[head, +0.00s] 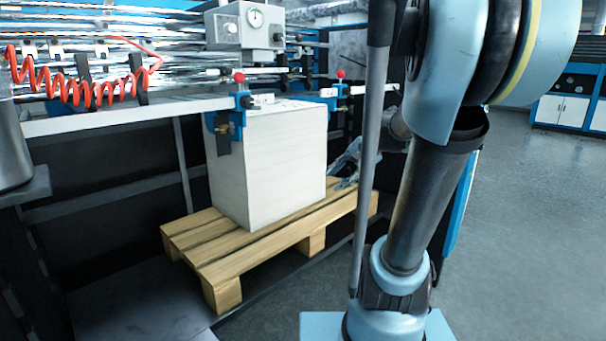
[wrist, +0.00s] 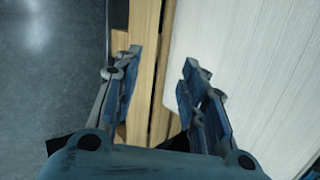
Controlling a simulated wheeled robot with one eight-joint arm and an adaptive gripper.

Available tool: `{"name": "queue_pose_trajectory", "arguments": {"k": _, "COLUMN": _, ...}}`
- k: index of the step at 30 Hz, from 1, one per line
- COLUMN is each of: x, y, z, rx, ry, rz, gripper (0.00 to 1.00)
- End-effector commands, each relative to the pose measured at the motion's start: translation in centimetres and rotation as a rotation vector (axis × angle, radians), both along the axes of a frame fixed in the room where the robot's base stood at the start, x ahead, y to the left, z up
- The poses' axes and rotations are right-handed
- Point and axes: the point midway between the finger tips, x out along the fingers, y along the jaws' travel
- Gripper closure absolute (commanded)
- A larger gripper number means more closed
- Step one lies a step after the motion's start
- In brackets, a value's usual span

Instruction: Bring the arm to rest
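My gripper (wrist: 160,75) is open in the wrist view, with its two blue-grey fingers apart and nothing held between them. Pallet boards and a strip of dark gap show between and beyond the fingers. In the head view my gripper (head: 347,163) is small and partly hidden behind my own arm, just right of the white stack. My arm reaches from the right side of the head view down and back toward the stack.
A tall white stack (head: 268,165) stands on a wooden pallet (head: 235,262). Its pale face also fills the right of the wrist view (wrist: 260,70). The machine, with a grey gauge box (head: 245,25) and red coiled hose (head: 85,88), is above. Open floor (head: 530,210) lies right.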

Motion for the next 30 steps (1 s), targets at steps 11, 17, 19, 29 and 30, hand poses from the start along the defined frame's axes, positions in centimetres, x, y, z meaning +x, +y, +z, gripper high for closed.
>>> {"name": "queue_pose_trajectory", "arguments": {"k": 11, "x": -11.3, "y": -2.2, "z": -7.5, "rx": -0.421, "ry": -0.056, "rz": 0.376, "gripper": 0.61}}
{"name": "queue_pose_trajectory", "arguments": {"k": 17, "x": -15.9, "y": -4.6, "z": -11.1, "rx": -0.624, "ry": -0.069, "rz": 0.582, "gripper": 0.61}}
{"name": "queue_pose_trajectory", "arguments": {"k": 19, "x": -17.1, "y": -5.4, "z": -12.1, "rx": -0.679, "ry": -0.070, "rz": 0.641, "gripper": 0.61}}
{"name": "queue_pose_trajectory", "arguments": {"k": 29, "x": -19.2, "y": -7.3, "z": -13.8, "rx": -0.792, "ry": -0.067, "rz": 0.763, "gripper": 0.61}}
{"name": "queue_pose_trajectory", "arguments": {"k": 30, "x": -19.2, "y": -7.3, "z": -13.8, "rx": -0.793, "ry": -0.067, "rz": 0.764, "gripper": 0.61}}
